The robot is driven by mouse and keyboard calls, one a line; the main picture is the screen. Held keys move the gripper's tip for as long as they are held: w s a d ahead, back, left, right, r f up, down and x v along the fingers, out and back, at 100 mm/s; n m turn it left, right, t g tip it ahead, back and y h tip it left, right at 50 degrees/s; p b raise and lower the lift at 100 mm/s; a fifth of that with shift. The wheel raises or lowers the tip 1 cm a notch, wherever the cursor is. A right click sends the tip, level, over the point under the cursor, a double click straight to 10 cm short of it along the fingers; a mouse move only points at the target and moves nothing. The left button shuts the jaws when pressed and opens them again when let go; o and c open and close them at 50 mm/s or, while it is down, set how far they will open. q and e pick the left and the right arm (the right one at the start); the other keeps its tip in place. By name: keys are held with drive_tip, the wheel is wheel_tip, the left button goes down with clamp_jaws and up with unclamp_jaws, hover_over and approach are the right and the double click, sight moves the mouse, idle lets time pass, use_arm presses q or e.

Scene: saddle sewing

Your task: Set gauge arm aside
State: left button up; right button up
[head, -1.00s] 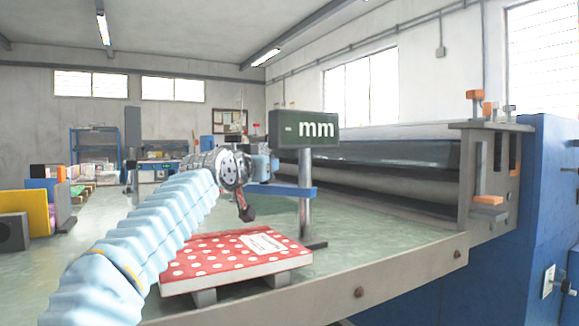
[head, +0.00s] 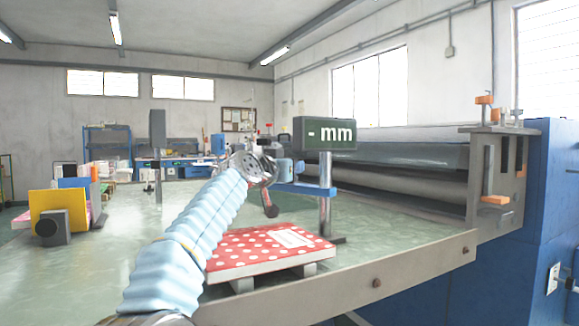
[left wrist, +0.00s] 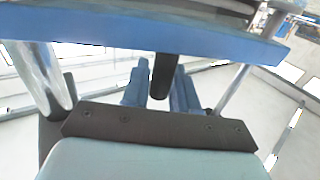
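The gauge has a dark green box (head: 325,133) reading "- mm" on a chrome post (head: 325,205). Its blue gauge arm (head: 306,188) reaches left from the post, above a red polka-dot panel (head: 262,247) with a white label. My left gripper (head: 282,170) is beside the blue arm's left end, small and partly hidden by my wrist. In the left wrist view the blue bar (left wrist: 150,38) crosses the top, and a dark rounded peg (left wrist: 164,78) hangs from it. The two bluish fingers (left wrist: 160,92) stand apart around the peg; no firm contact is visible. My right gripper is out of view.
The green tabletop (head: 110,265) is mostly clear on the left. A yellow panel and dark blocks (head: 62,220) stand at its left. A long roller (head: 400,182) and a grey bracket (head: 495,175) lie at the back right.

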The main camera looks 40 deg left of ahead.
use_arm(q)
drive_tip(key=shift+o, duration=1.1)
drive_tip(key=shift+w+f, duration=0.15)
drive_tip(key=shift+f, duration=0.05)
drive_tip(key=shift+r, duration=0.15)
drive_tip(key=b+v, duration=0.3)
drive_tip(key=v, duration=1.1)
